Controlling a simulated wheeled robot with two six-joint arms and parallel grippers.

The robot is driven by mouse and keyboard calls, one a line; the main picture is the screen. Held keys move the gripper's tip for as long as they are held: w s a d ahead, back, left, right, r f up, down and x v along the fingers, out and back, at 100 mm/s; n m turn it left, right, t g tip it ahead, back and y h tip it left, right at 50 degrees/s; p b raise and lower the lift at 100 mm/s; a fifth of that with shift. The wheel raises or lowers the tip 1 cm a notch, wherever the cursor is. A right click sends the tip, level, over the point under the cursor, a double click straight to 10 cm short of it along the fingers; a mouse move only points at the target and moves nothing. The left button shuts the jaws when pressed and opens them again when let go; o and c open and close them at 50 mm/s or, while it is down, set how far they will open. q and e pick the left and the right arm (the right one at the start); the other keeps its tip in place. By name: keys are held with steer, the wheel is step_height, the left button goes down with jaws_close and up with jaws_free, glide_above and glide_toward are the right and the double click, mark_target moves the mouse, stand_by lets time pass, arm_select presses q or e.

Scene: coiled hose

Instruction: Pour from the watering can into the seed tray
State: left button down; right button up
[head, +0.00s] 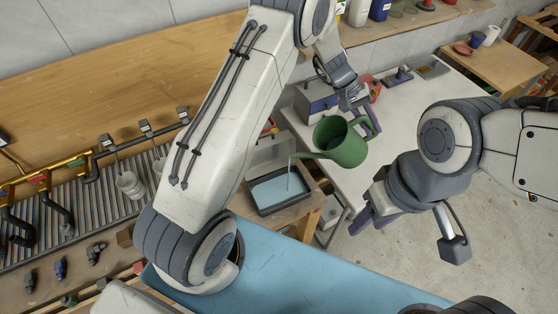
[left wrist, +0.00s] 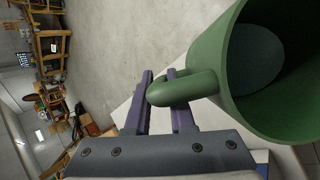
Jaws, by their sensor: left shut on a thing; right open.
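The green watering can (head: 345,148) is tilted in the air, with its spout pointing left over the seed tray. My left gripper (head: 364,108) is shut on its handle; the left wrist view shows the purple fingers (left wrist: 160,88) on the handle of the can (left wrist: 228,85). A thin pale blue stream falls from the spout tip into the dark-rimmed seed tray (head: 285,208). The tray's inside looks light blue. My right gripper (head: 372,215) is open and empty, low and to the right of the tray.
A blue surface (head: 320,275) lies in front. A slatted bench (head: 70,215) with fittings stands at left. Bare floor is open at right.

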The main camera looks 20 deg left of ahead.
arm_select(q)
steer(key=shift+a+r, duration=0.1)
steer(key=shift+r, duration=0.15)
arm_select(e)
steer(key=shift+a+f, duration=0.1)
stand_by(0.6)
